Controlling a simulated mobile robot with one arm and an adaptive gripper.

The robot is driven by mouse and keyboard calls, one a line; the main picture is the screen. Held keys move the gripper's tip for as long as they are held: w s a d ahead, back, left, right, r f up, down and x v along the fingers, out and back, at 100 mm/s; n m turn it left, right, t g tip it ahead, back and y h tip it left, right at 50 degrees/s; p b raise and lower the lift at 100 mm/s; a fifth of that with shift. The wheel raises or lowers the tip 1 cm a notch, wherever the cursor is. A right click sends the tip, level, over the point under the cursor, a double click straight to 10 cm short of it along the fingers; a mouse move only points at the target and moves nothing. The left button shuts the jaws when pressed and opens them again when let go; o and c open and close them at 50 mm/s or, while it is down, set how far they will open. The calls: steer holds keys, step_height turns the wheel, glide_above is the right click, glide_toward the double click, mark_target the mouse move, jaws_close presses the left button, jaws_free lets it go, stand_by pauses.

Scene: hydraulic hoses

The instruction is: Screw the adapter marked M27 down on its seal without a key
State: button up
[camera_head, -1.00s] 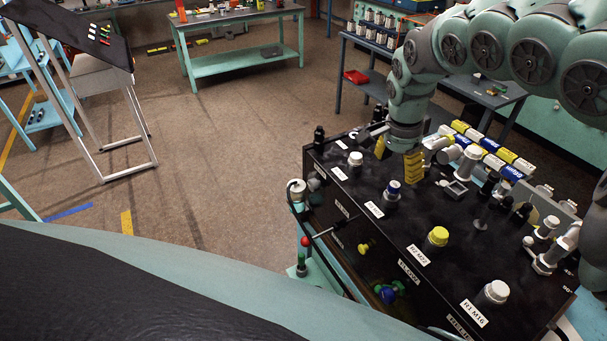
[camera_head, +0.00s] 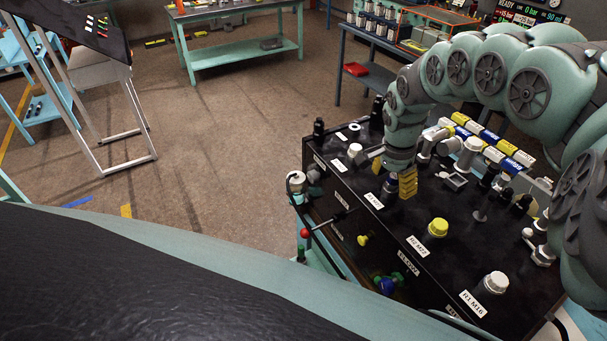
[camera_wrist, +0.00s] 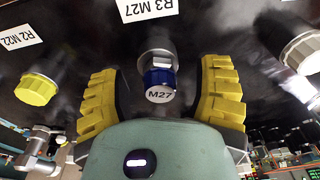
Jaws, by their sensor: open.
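The adapter marked M27 (camera_wrist: 159,83) is a metal fitting with a blue band and a white face reading M27. It stands between the two yellow ribbed fingers of my gripper (camera_wrist: 160,98) in the wrist view, with dark gaps on both sides. The fingers are open and touch nothing that I can see. The label R3 M27 (camera_wrist: 147,8) lies beside it on the black bench top. In the head view my gripper (camera_head: 400,188) is over the bench at this adapter, and its blue part (camera_head: 390,185) shows partly behind the fingers. The seal under the adapter cannot be seen.
A yellow-capped fitting (camera_head: 438,228) and a white-capped one (camera_head: 496,282) stand toward the near side of the bench. Another white-capped fitting (camera_head: 355,150) stands beyond my gripper. Blue, yellow and white boxes (camera_head: 480,140) and grey fittings crowd the right side.

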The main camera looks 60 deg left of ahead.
steer(key=shift+a, duration=0.1)
jaws_close()
stand_by(0.5)
steer(key=shift+f+m+b, duration=0.1)
steer(key=shift+m+b, duration=0.95)
steer(key=shift+m, duration=0.25)
steer(key=shift+c, duration=0.9)
jaws_free()
